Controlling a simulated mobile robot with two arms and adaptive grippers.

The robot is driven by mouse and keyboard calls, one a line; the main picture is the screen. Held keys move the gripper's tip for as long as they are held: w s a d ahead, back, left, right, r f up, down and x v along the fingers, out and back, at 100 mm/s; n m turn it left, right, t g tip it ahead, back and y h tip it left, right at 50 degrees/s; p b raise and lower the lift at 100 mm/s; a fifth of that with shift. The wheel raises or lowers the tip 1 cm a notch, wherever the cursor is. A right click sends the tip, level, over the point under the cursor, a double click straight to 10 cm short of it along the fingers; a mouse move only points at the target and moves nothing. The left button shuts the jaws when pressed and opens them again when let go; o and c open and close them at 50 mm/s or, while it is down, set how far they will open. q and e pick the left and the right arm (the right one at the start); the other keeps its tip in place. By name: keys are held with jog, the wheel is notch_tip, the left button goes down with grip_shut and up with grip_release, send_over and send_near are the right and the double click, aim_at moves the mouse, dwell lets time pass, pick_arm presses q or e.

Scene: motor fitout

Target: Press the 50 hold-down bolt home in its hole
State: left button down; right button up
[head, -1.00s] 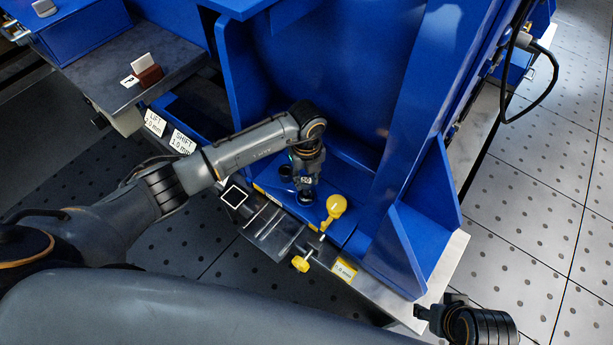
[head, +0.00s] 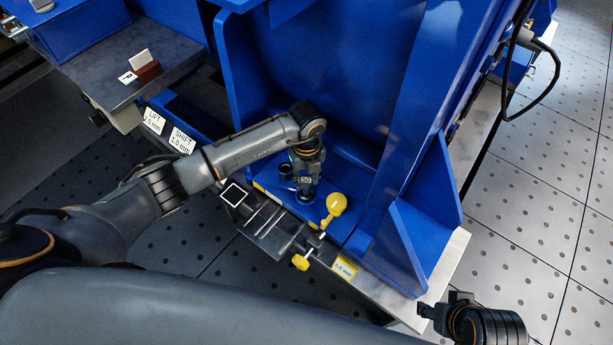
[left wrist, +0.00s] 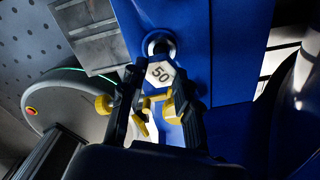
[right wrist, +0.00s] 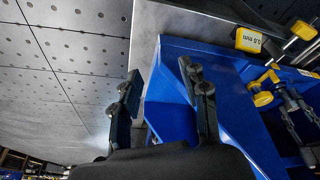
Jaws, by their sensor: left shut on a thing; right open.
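The 50 hold-down bolt, a pale hexagonal head marked 50, shows between my left gripper's fingers in the left wrist view (left wrist: 160,73) and small in the head view (head: 305,180). My left gripper (head: 306,184) is shut on it and points down at the blue foot plate (head: 345,157). A dark round hole with a shiny rim (left wrist: 160,42) lies just beyond the bolt head in the left wrist view. How deep the shank sits is hidden. My right gripper (right wrist: 160,82) is open and empty near the front right corner of the base; it also shows in the head view (head: 432,311).
A yellow-knobbed jack screw (head: 336,204) stands close right of the left gripper, with a second yellow knob (head: 300,262) in front. Blue upright ribs (head: 395,130) rise behind and right. A yellow-edged gauge label (head: 344,268) sits on the front edge.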

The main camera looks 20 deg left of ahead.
aim_at(307, 193)
pick_arm(q)
jog(key=shift+f, duration=0.25)
jog(key=shift+f+b, duration=0.4)
jog(key=shift+b, duration=0.05)
jog(key=shift+f, duration=0.1)
pick_arm(e)
jog(key=shift+s+r, duration=0.4)
jog(key=shift+r, duration=0.2)
pick_arm(q)
jog(key=shift+f+b, duration=0.6)
jog(key=shift+f, duration=0.25)
pick_arm(e)
jog(key=shift+f, duration=0.6)
jog(key=shift+w, duration=0.1)
pick_arm(q)
jog(key=shift+f+b, duration=0.3)
jog(key=shift+f, duration=0.2)
pick_arm(e)
jog(key=shift+w+a+r+t, duration=0.2)
jog(key=shift+w+t, duration=0.25)
jog(key=shift+w, duration=0.3)
jog(key=shift+w+a+r+t, duration=0.1)
jog(key=shift+w+a+t, duration=0.1)
jog(key=shift+w+t, duration=0.4)
